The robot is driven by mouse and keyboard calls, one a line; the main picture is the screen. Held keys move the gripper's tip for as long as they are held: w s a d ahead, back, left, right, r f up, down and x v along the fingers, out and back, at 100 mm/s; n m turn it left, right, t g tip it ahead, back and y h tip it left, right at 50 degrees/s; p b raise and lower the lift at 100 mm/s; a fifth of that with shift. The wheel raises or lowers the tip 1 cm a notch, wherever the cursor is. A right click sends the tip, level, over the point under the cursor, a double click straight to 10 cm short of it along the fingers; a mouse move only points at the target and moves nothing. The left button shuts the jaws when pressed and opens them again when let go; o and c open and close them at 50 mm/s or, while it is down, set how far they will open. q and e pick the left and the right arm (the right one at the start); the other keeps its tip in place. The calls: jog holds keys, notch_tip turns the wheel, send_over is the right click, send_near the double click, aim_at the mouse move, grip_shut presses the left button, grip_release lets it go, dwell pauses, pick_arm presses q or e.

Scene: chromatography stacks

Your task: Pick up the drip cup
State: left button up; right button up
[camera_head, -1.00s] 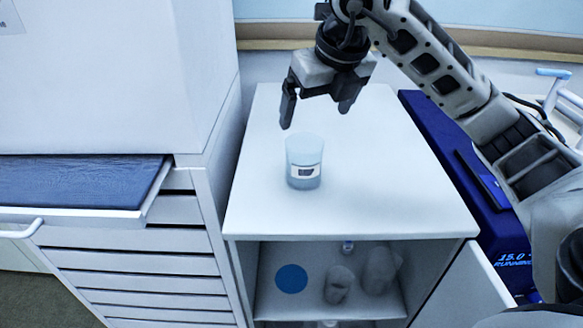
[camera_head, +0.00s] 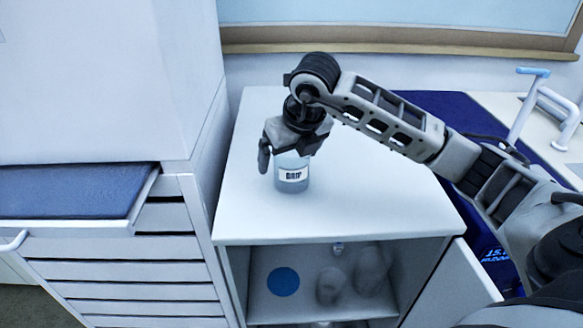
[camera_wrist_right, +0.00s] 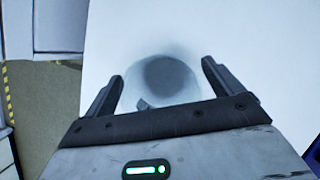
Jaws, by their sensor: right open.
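The drip cup (camera_head: 291,179) is a translucent cup with a white label reading "DRIP" and stands upright on the white cabinet top. My right gripper (camera_head: 285,163) is open over the cup, with one finger to its left; the other finger is hard to make out there. In the right wrist view the cup (camera_wrist_right: 165,80) shows from above as a round rim between the two open fingers of the right gripper (camera_wrist_right: 160,80). Both fingers look apart from the cup wall. My left gripper is not in view.
The white cabinet top (camera_head: 400,205) is otherwise clear. Its open compartment below holds a blue disc (camera_head: 283,281) and rounded objects (camera_head: 370,268). A drawer unit with a blue mat (camera_head: 70,190) stands at the left. A blue device (camera_head: 495,262) is at the right.

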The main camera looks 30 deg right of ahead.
jog(key=c, duration=1.1)
jog(key=shift+o, duration=0.2)
jog(key=shift+r, duration=0.2)
